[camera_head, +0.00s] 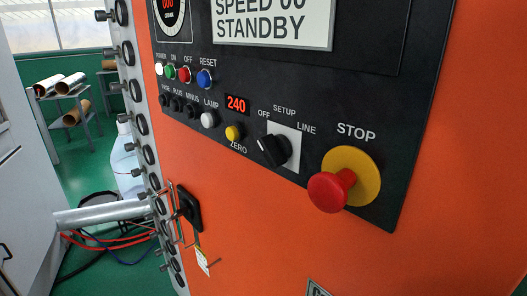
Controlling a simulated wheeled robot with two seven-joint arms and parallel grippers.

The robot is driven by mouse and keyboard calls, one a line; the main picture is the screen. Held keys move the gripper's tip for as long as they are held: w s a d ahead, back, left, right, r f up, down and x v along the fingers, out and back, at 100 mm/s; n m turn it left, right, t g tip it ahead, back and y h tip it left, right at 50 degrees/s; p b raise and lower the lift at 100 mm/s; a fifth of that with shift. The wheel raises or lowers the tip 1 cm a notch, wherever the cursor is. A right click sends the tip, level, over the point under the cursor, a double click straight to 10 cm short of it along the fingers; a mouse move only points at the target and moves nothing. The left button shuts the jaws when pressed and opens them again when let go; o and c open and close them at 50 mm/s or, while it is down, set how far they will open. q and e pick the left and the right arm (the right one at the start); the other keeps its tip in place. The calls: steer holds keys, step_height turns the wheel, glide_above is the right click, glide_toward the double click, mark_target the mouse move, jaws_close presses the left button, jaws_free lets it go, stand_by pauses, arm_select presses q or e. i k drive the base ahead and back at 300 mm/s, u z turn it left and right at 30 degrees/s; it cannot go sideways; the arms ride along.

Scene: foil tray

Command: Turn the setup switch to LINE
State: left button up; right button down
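The setup switch (274,149) is a black rotary knob on a white square plate (293,138) in the black control panel, right of centre in the head view. The labels OFF, SETUP and LINE stand around its top, with OFF at left and LINE at right. The knob's raised bar appears turned to the left, on the OFF side. Nothing touches the knob. Neither of my grippers is in view.
A red STOP button (331,190) on a yellow disc (363,177) sticks out right of the switch. Coloured buttons and a red 240 display (237,104) are to its left.

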mark_target(277, 149)
steer(key=u, duration=0.3)
steer(key=k, duration=0.8)
steer(key=u, duration=0.6)
steer(key=i, duration=0.25)
steer(key=u, duration=0.05)
